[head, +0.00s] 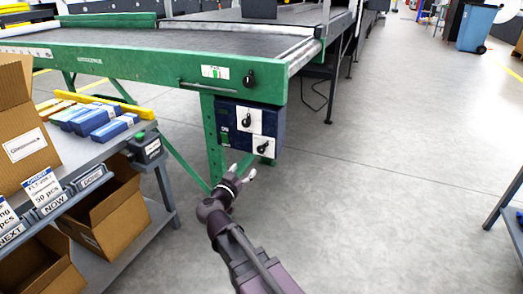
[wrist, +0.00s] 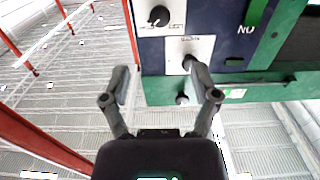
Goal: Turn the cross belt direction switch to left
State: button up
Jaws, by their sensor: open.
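A dark blue control box (head: 229,138) hangs under the green conveyor frame and carries two black rotary switches on white plates. The upper switch (head: 247,120) and the lower switch (head: 263,147) also show in the wrist view, which is upside down: upper (wrist: 188,62), lower (wrist: 158,16). A third black knob (head: 249,78) sits on the green beam, also in the wrist view (wrist: 182,98). The labels are too small to tell which is the cross belt direction switch. My gripper (head: 243,172) is open and empty, below and in front of the box; it shows in the wrist view (wrist: 160,78).
The green conveyor frame (head: 150,68) runs above. A grey workbench (head: 105,150) with blue-and-white packs and cardboard boxes stands left. The floor (head: 390,150) to the right is clear.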

aim_at(260, 150)
jog(key=x, duration=1.3)
jog(key=shift+w+d, duration=0.1)
jog(key=shift+w, duration=0.2)
grip_shut()
